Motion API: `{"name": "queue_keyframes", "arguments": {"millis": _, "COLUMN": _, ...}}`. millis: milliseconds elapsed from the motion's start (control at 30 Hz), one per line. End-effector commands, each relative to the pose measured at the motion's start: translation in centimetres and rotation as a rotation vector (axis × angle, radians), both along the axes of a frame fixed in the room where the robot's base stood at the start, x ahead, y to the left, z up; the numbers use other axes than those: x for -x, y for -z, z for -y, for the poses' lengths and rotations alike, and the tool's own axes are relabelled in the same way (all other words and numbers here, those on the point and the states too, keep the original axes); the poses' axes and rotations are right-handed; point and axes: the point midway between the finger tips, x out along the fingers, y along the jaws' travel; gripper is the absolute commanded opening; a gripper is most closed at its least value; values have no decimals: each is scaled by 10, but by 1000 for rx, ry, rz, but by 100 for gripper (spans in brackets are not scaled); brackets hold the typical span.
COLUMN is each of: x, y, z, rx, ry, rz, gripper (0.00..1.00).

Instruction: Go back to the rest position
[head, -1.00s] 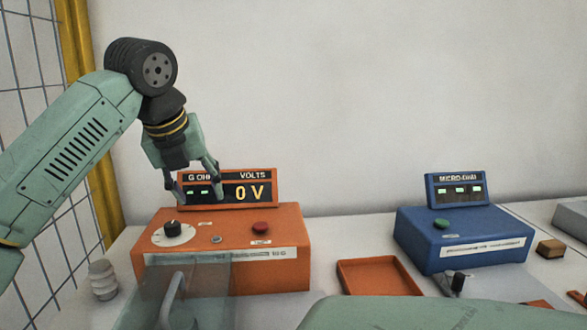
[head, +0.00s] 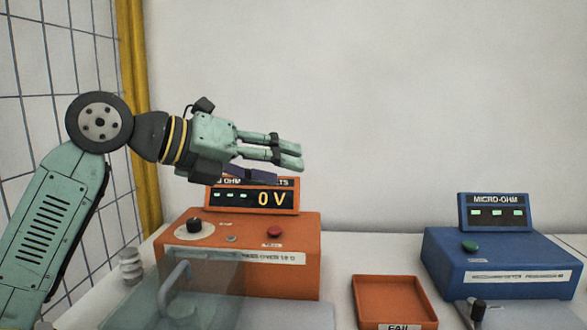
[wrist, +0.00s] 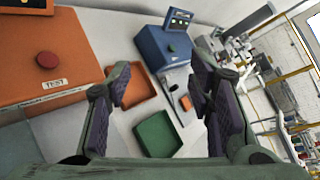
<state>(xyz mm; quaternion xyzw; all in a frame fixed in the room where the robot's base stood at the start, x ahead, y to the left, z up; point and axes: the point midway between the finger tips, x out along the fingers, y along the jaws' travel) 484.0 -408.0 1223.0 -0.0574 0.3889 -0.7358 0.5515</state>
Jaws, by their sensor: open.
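My gripper (head: 290,153) is in the head view, at upper left of centre. It is level, with its fingers pointing right, above and in front of the orange tester's display. In the wrist view its two fingers (wrist: 165,105) stand wide apart with nothing between them. The orange tester (head: 300,240) sits below it on the table. Its display (head: 262,200) reads 0 V, and its top label is partly hidden by the gripper.
A clear cover with a handle (head: 178,280) stands before the orange tester. A blue micro-ohm meter (head: 500,262) is at right. An orange FAIL tray (head: 393,298) lies between them. A green tray (wrist: 158,134) shows in the wrist view. A yellow post (head: 135,120) and mesh fence stand left.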

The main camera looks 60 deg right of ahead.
Motion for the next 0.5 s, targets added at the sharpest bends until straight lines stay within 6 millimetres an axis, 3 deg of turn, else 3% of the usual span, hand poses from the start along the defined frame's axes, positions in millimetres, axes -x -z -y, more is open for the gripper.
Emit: {"name": "queue_keyframes", "arguments": {"millis": 500, "x": 1, "y": -7, "z": -8, "rx": 44, "ry": 12, "rz": -14, "gripper": 48}}
